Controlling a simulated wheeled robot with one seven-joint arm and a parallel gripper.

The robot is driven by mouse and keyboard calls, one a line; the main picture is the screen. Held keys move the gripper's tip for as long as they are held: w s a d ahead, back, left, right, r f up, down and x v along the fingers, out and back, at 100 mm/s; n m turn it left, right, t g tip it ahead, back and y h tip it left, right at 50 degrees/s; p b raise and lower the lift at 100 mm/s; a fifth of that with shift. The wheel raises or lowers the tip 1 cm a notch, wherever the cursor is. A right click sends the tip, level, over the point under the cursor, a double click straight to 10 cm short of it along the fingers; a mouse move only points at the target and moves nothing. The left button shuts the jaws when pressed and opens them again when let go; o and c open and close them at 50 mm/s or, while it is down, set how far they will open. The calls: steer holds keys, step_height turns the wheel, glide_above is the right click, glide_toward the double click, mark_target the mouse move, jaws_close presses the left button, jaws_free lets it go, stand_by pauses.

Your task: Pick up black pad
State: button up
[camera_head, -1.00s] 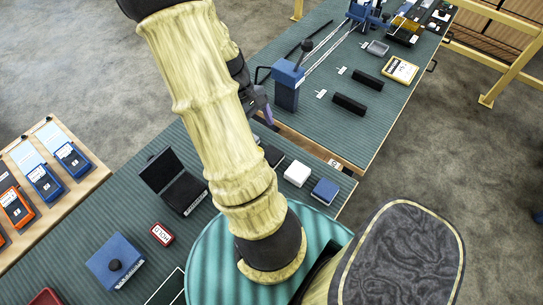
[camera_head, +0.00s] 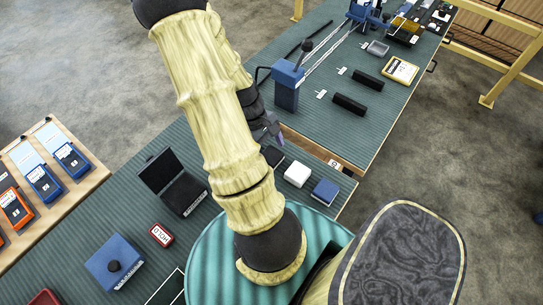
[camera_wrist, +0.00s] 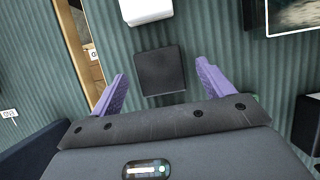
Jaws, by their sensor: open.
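The black pad (camera_wrist: 161,70) is a small dark square block on the green ribbed table, in the middle of the wrist view. In the head view the black pad (camera_head: 272,156) shows beside my arm, left of a white pad. My gripper (camera_wrist: 160,82) is open, with its purple fingers on either side of the black pad's near part in the wrist view. The fingers look apart from it, and I cannot tell their height above the table. In the head view my gripper (camera_head: 271,126) is partly hidden behind my arm, above the black pad.
A white pad (camera_head: 297,174) and a blue pad (camera_head: 325,191) stand in a row with the black pad. An open black case (camera_head: 175,182) lies to the left. A blue lever device (camera_head: 288,86) stands on the far table section. A wooden edge (camera_wrist: 88,62) shows in the wrist view.

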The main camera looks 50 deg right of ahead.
mark_target(270, 154)
steer(key=shift+s+f, duration=0.15)
steer(key=shift+f, duration=0.2)
steer(key=c, duration=1.1)
steer(key=shift+r, duration=0.15)
step_height(270, 154, up, 10)
steer(key=shift+f+p, duration=0.1)
steer(key=shift+p, duration=0.4)
